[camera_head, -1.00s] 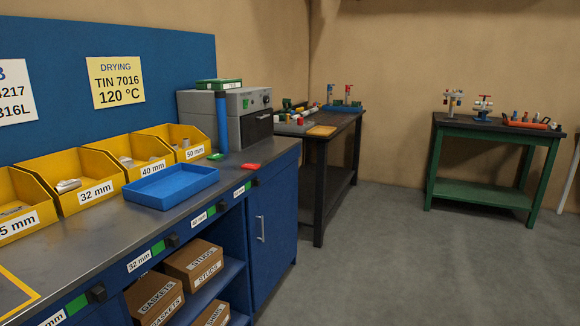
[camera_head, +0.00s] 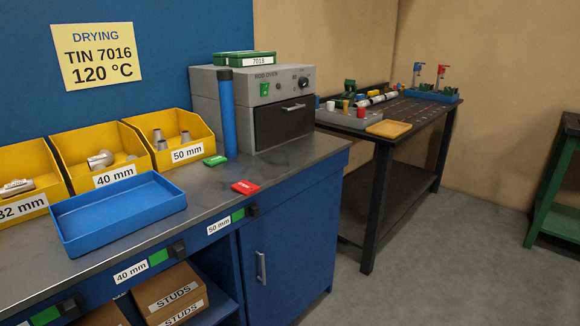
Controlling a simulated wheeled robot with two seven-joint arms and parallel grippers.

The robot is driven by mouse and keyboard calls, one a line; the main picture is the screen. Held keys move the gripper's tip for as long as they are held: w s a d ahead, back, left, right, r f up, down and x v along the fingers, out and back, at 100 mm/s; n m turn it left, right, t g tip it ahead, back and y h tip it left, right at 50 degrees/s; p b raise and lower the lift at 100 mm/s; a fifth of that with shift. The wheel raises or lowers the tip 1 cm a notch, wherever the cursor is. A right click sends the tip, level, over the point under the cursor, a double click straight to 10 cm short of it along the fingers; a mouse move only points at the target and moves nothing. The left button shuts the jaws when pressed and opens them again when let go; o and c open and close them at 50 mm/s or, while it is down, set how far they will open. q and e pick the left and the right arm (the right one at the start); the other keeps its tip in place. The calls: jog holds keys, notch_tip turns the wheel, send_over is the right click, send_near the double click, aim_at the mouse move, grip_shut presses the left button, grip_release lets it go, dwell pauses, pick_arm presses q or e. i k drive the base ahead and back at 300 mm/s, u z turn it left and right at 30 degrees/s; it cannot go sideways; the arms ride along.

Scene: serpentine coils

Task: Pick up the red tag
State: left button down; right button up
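The red tag (camera_head: 245,187) lies flat near the front edge of the steel-topped bench (camera_head: 285,163), in front of the blue upright tube and the oven. It has small white lettering that I cannot read. A green tag (camera_head: 216,160) lies a little behind it and to the left. Neither of my grippers shows in the head view.
A blue tray (camera_head: 118,212) sits left of the red tag, before yellow bins (camera_head: 168,125) of fittings. A blue tube (camera_head: 227,112) stands beside the rod oven (camera_head: 283,108). Bench top right of the tag is clear. A dark table (camera_head: 428,122) stands beyond; grey floor is open at right.

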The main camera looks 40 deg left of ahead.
aim_at(246, 188)
jog(key=i, duration=1.55)
jog(key=u, duration=2.2)
